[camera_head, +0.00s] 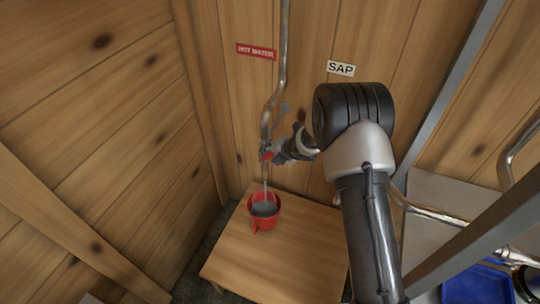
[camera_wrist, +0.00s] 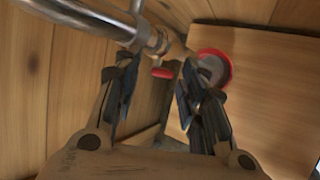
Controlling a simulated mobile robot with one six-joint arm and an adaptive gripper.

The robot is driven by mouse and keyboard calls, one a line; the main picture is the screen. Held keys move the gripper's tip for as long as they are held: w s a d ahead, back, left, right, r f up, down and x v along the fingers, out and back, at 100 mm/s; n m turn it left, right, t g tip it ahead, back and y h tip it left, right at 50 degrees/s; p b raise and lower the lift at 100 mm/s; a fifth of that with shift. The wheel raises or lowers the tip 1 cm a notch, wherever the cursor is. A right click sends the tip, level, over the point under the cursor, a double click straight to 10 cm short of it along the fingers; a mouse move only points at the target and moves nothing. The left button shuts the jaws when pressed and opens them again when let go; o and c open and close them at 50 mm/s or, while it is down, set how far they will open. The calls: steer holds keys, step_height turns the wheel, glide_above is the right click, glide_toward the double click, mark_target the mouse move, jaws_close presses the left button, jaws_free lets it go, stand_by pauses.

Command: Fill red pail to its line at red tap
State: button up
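The red pail (camera_head: 256,224) stands upright on a small wooden table below the hot water tap (camera_head: 266,140). A thin pale stream runs from the tap down into it, and grey liquid (camera_head: 265,209) shows inside. I cannot make out the fill line. The pail's red rim also shows in the wrist view (camera_wrist: 228,72), partly behind a finger. My gripper (camera_head: 276,153) is beside the tap. In the wrist view my gripper (camera_wrist: 158,82) has its fingers apart, with the tap's small red handle (camera_wrist: 163,73) showing between and beyond them. I cannot tell whether they touch it.
A red "HOT WATER" sign (camera_head: 256,51) and a white "SAP" sign (camera_head: 340,68) are on the plank wall. The wooden table (camera_head: 290,265) is clear around the pail. Metal pipes (camera_head: 440,217) and a blue container (camera_head: 478,287) are at the right.

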mark_target(266, 157)
steer(key=shift+x, duration=1.35)
steer(key=shift+c, duration=0.3)
jaws_close()
